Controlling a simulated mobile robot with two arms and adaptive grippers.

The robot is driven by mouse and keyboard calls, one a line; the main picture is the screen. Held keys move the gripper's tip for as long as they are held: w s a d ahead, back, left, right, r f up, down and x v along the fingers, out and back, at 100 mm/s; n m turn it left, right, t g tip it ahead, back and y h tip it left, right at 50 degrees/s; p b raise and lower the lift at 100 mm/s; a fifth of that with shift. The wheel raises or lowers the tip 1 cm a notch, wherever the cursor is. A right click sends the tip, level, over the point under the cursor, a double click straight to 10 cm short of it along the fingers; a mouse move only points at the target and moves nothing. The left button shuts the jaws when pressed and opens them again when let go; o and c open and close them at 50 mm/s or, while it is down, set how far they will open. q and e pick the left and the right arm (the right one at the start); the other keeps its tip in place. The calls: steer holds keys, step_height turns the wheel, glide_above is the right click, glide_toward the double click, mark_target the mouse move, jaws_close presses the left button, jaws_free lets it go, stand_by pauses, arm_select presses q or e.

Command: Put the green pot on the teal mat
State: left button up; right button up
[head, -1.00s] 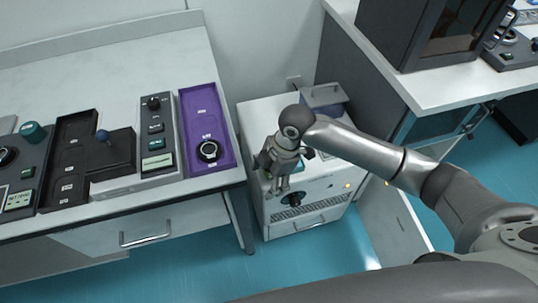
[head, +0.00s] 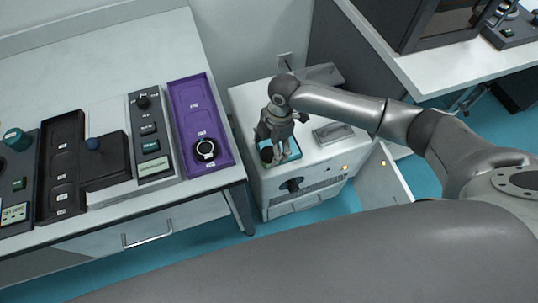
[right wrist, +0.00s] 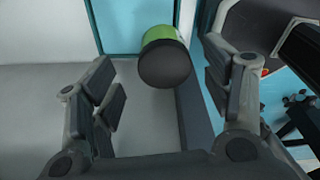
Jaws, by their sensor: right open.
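The teal mat (head: 294,147) lies on top of the white cabinet, partly hidden by my right gripper (head: 277,158). It shows as a teal patch at the top of the right wrist view (right wrist: 122,22). The green pot (right wrist: 160,34) shows there with a green side and a dark round face towards the camera. It overlaps the mat's right edge in that view. In the head view the pot's dark round face (head: 267,155) shows at the mat's left part, beside the fingers. My right gripper is open, its fingers apart on either side of the pot in the wrist view; contact is not visible. My left gripper is not in view.
The white cabinet (head: 327,165) also bears a grey-handled item (head: 333,132). Left is a table with a purple tray (head: 197,105), a control panel (head: 150,140) and a black tray (head: 62,165). A white bench (head: 440,75) stands at the right.

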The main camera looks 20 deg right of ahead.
mark_target(270, 153)
steer(key=f, duration=0.4)
steer(key=shift+s+a, duration=0.3)
steer(key=shift+a, duration=0.05)
steer(key=shift+r, duration=0.15)
steer(key=c, duration=1.2)
